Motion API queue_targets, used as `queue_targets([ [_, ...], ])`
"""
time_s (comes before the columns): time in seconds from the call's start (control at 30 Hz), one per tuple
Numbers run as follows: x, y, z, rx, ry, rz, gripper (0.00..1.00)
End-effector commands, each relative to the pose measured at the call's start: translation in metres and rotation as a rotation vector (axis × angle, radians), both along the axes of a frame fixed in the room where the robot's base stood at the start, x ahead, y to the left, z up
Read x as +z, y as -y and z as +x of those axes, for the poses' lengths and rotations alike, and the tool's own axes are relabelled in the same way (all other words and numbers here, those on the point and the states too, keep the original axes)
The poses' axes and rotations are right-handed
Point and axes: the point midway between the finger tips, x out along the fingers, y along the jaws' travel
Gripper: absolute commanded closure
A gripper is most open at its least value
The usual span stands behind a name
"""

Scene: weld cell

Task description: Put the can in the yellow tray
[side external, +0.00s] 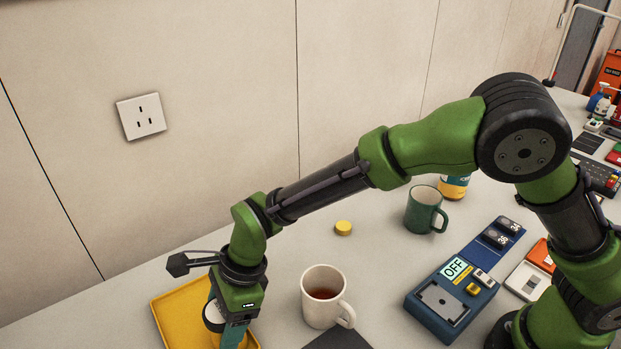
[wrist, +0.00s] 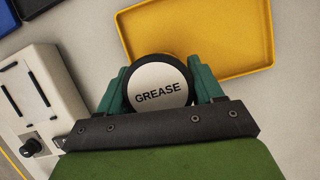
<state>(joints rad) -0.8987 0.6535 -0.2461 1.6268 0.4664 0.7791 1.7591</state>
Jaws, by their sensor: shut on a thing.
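The can, with a white lid marked GREASE (wrist: 158,88), is held between the teal fingers of my gripper (wrist: 160,84). In the side view the can (side external: 212,316) is partly hidden by my gripper (side external: 226,330). The yellow tray (side external: 172,312) lies at the lower left of the side view, behind the gripper and can. In the wrist view the tray (wrist: 205,35) is empty where it shows, and the can's lid overlaps its near edge. I cannot tell the can's height above the tray or table.
A cream mug of brown drink (side external: 322,297) stands close right of my gripper. A green mug (side external: 425,209), a yellow round piece (side external: 343,228) and a blue device reading OFF (side external: 452,295) are further right. A pale device with a knob (wrist: 42,110) is left in the wrist view.

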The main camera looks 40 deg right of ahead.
Motion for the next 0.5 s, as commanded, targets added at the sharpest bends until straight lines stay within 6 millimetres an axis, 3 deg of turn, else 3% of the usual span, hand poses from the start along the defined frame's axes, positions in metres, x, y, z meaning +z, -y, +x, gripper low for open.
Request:
queue_targets([
  [0.07,-0.0021,-0.0002,0.0002,0.0,0.0,0.001,0.79],
  [0.1,-0.0028,0.0001,-0.0001,0.0,-0.001,-0.001,0.29],
  [0.2,-0.0026,0.0001,-0.0002,0.0,-0.001,-0.001,0.14],
  [0.27,-0.0025,0.0001,-0.0002,0.0,-0.001,-0.001,0.09],
  [0.5,-0.0019,-0.0001,-0.0001,0.0,-0.001,0.0,0.09],
])
